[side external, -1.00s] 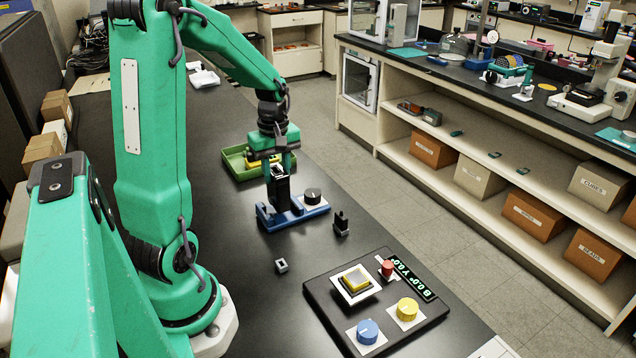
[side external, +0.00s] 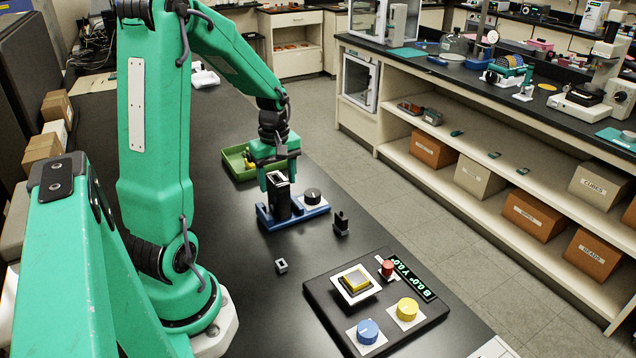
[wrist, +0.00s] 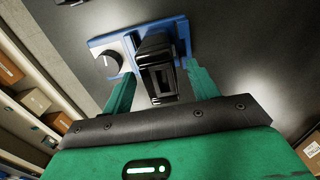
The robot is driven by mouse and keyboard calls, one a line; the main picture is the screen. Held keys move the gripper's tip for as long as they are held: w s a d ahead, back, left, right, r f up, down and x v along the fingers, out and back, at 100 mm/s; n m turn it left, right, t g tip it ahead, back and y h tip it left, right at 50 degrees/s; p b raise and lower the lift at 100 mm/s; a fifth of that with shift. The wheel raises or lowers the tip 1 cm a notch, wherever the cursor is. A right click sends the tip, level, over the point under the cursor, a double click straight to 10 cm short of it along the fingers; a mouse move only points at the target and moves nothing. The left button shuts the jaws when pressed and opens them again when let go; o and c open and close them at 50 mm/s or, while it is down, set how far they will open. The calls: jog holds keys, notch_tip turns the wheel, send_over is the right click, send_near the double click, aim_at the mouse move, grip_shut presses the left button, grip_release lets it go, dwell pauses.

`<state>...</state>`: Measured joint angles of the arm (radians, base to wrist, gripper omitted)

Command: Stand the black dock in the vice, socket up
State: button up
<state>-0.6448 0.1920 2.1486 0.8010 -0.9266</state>
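The black dock (side external: 280,205) stands upright in the blue vice (side external: 268,223), its pale-rimmed socket facing up. In the wrist view the dock (wrist: 155,50) shows its dark socket opening toward the camera, with the blue vice (wrist: 205,38) around its far end. My gripper (side external: 279,173) is over the dock's upper part. In the wrist view the two green fingers of my gripper (wrist: 158,72) are spread on either side of the dock, with a gap visible at the left finger. The dock's lower end is hidden by the vice.
The vice's black knob (side external: 313,196) sits on a white plate at its right. A small black forked part (side external: 341,223) and a small grey block (side external: 281,266) stand nearby. A control panel (side external: 318,299) is in front. A green tray (side external: 232,160) lies behind.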

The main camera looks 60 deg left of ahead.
jog(key=shift+r, duration=0.15)
jog(key=shift+c, duration=0.3)
jog(key=shift+r, duration=3.4)
jog(key=shift+r, duration=0.1)
notch_tip(320, 180, up, 8)
jog(key=shift+f, duration=0.2)
jog(key=shift+d, duration=0.1)
jog(key=s+d+m+t, duration=0.2)
jog(key=s+d+m, duration=0.1)
jog(key=d+m, duration=0.6)
jog(key=s+d+m+t, duration=0.3)
jog(key=d+m, duration=0.6)
jog(key=d, duration=0.3)
jog(key=shift+d+t, duration=0.15)
jog(key=shift+t, duration=0.15)
